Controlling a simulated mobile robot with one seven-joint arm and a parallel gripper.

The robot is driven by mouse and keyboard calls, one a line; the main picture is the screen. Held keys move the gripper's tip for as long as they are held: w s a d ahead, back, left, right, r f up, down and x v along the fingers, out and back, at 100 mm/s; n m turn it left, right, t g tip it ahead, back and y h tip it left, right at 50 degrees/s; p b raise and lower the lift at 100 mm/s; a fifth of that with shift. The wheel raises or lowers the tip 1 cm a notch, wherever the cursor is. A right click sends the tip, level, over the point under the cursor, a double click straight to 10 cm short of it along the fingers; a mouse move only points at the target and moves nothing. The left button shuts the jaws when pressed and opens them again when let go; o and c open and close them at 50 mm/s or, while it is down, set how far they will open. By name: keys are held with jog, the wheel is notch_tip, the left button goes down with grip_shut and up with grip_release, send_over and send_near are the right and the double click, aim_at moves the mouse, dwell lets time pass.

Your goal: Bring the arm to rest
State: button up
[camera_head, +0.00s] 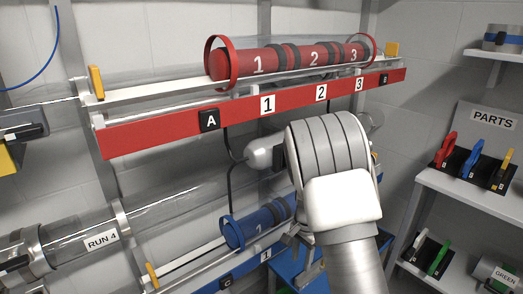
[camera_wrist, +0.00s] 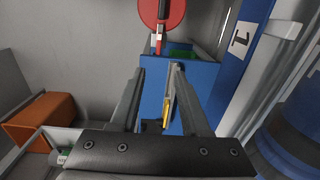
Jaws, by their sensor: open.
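My arm (camera_head: 325,160) reaches into the lower middle of the head view, its white and grey links in front of the racks. My gripper (camera_wrist: 155,72) shows in the wrist view with its two grey fingers apart and no object clearly held between them. A blue panel or box (camera_wrist: 205,76) lies beyond the fingers, and a narrow yellow piece (camera_wrist: 166,112) shows between them; I cannot tell its depth. In the head view most of the gripper is hidden behind the arm, near the lower blue tube.
A red rail (camera_head: 230,118) carries a red carrier (camera_head: 285,60) in a clear tube above the arm. A blue carrier (camera_head: 255,226) lies on the lower rack left of it. Shelves with parts (camera_head: 470,195) stand right. An orange box (camera_wrist: 40,121) is left in the wrist view.

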jog(key=s+a+r+n+t+y, duration=0.15)
jog(key=s+r, duration=0.35)
jog(key=r, duration=0.5)
jog(key=s+r+n+t, duration=0.1)
jog(key=s+r+n, duration=0.3)
jog(key=r, duration=0.6)
jog(key=s+d+r+n+t+h, duration=0.1)
jog(key=s+r+n+t+h, duration=0.35)
jog(key=s, duration=1.25)
notch_tip(320, 180, up, 17)
jog(key=g+y+p, duration=0.1)
jog(key=y+p, duration=0.1)
jog(key=p, duration=1.2)
jog(key=shift+s+d+n+g+y+p, duration=0.2)
jog(key=shift+s+n+g+y+p, duration=0.1)
jog(key=shift+s+y, duration=0.1)
jog(key=shift+a, duration=0.15)
